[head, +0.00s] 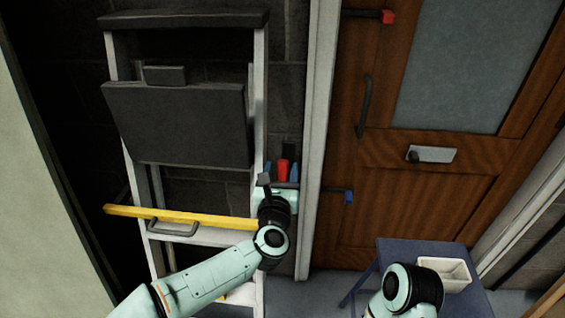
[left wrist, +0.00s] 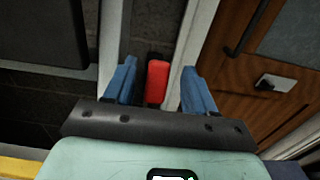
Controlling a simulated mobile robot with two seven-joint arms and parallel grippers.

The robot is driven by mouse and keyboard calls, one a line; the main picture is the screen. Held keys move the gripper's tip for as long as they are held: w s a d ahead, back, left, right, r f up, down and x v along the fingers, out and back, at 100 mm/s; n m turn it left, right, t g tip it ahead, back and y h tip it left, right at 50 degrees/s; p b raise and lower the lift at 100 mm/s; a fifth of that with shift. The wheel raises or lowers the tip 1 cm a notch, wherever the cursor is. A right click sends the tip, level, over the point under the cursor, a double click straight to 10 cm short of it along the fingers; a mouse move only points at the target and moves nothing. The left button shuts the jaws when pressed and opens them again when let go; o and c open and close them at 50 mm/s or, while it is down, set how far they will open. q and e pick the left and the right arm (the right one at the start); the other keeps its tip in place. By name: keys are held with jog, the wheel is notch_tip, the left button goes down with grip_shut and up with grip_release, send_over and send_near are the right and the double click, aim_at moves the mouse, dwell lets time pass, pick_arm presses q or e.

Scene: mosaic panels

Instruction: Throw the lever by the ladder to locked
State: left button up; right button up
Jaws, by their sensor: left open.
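The lever by the ladder shows a red grip (head: 282,168) in the narrow strip of dark wall between the ladder (head: 259,105) and the white door frame. In the left wrist view the red grip (left wrist: 157,80) stands between my blue fingers. My left gripper (head: 281,174) is open, with one finger on each side of the grip; whether either finger touches it I cannot tell. The lever's base and any position marking are hidden or too dark to read. My right arm shows at the lower right, but its gripper is not in view.
A yellow bar (head: 180,217) crosses the ladder low down. The brown door (head: 380,215) has a red-tipped bar (head: 365,14) at the top and a blue-tipped bar (head: 335,189) lower. A blue table (head: 400,250) with a white bin (head: 457,272) stands at the lower right.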

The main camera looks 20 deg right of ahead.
aim_at(282, 165)
pick_arm(q)
jog(key=shift+x, duration=1.75)
pick_arm(e)
jog(key=shift+s+a+r, duration=0.15)
jog(key=shift+s+a, duration=0.05)
jog(key=shift+s, duration=0.1)
